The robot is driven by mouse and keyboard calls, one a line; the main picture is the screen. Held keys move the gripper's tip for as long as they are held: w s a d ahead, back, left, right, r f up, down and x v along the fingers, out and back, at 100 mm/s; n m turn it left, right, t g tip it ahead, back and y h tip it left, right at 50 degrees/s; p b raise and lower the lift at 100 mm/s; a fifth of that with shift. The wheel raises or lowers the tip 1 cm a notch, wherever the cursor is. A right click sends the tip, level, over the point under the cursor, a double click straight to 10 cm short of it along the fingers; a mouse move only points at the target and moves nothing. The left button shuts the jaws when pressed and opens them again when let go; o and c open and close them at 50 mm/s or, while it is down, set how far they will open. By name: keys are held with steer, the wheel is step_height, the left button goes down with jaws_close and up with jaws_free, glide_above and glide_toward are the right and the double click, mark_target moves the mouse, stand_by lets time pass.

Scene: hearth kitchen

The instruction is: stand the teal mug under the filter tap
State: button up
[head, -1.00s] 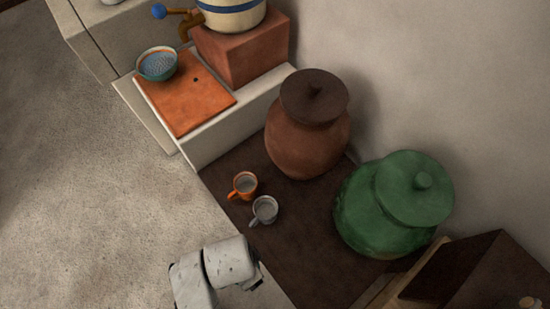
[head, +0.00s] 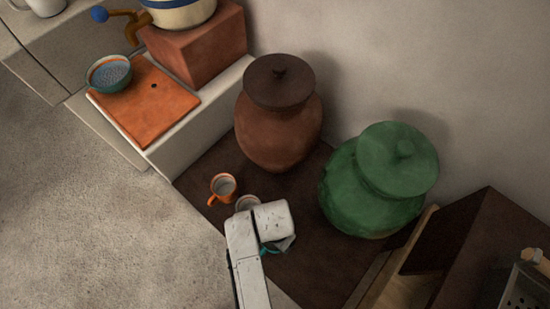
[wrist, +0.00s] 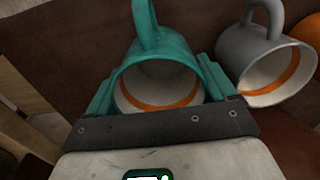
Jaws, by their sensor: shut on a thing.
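The teal mug (wrist: 150,60) sits between the fingers of my gripper (wrist: 157,92) in the wrist view, its handle pointing away and an orange band inside. My gripper is shut on it. In the head view my gripper (head: 276,243) is over the dark brown surface; only a teal sliver shows there beneath it. I cannot tell whether the mug is lifted. The brass filter tap (head: 130,24) with a blue knob juts from the blue-banded cream crock (head: 180,8) on a terracotta block, at the upper left. The mug is well away from the tap.
A grey mug (wrist: 262,62) stands close to the right of the teal one in the wrist view. An orange mug (head: 221,185) is beside it. A teal-rimmed bowl (head: 109,74) stands on the orange board (head: 160,105) near the tap. Brown (head: 277,125) and green (head: 375,185) jars stand behind.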

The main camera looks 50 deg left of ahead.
mark_target(270, 244)
steer(key=shift+f, duration=1.1)
steer(key=shift+f, duration=0.15)
steer(key=o, duration=0.9)
steer(key=shift+s, duration=0.1)
steer(key=shift+o, duration=0.2)
